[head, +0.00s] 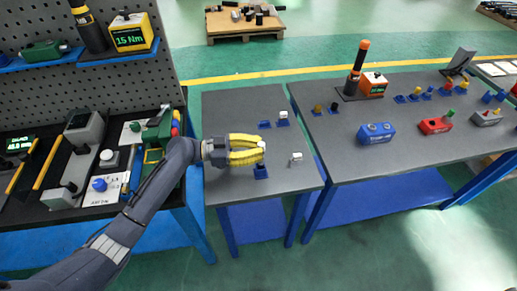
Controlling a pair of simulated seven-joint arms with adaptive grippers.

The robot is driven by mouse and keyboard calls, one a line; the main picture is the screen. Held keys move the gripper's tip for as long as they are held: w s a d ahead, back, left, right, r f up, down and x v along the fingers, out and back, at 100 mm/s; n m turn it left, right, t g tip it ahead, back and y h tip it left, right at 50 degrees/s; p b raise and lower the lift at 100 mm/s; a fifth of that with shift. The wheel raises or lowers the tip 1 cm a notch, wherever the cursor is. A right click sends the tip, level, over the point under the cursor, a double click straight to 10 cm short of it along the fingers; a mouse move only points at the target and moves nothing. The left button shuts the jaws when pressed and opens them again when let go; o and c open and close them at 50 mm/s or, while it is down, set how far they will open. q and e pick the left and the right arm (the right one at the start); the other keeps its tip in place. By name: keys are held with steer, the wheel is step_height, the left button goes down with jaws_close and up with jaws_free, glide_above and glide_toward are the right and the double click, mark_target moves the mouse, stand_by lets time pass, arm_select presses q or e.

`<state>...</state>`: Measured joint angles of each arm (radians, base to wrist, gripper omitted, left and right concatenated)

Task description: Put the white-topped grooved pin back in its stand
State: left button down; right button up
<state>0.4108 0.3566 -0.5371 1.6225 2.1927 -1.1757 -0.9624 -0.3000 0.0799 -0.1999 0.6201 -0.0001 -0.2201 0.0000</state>
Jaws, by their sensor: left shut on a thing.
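My left gripper (262,150), with yellow fingers, reaches over the small grey table from the left. It is shut on the white-topped pin (262,145); only a bit of its white top shows and the fingers hide the rest, grooves included. A blue stand (261,173) is just below the fingers in the picture; whether the pin touches it, I cannot tell. Another blue stand (264,125) is behind the gripper and looks empty. A further blue stand (283,123) holds a white-topped piece (283,115). My right gripper is not in view.
A small white-and-grey piece (296,158) stands right of the gripper on the grey table (225,108). A gap separates it from the right table, which holds a blue block (376,132) and a red block (435,125). A pegboard bench is at left.

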arm_select(q)
steer(key=shift+f, duration=0.1)
stand_by(0.3)
steer(key=shift+f, duration=1.55)
steer(key=shift+r, duration=0.2)
steer(key=shift+r+m+g, duration=0.15)
steer(key=shift+m+g, duration=0.15)
steer(key=shift+g, duration=0.1)
steer(key=shift+a, duration=0.15)
steer(key=shift+w+a+n+t, duration=0.1)
steer(key=shift+w+n+t, duration=0.15)
steer(key=shift+n+t, duration=0.4)
steer(key=shift+w+n+t, duration=0.2)
steer(key=shift+n+t, duration=0.45)
steer(key=shift+s+f, duration=0.2)
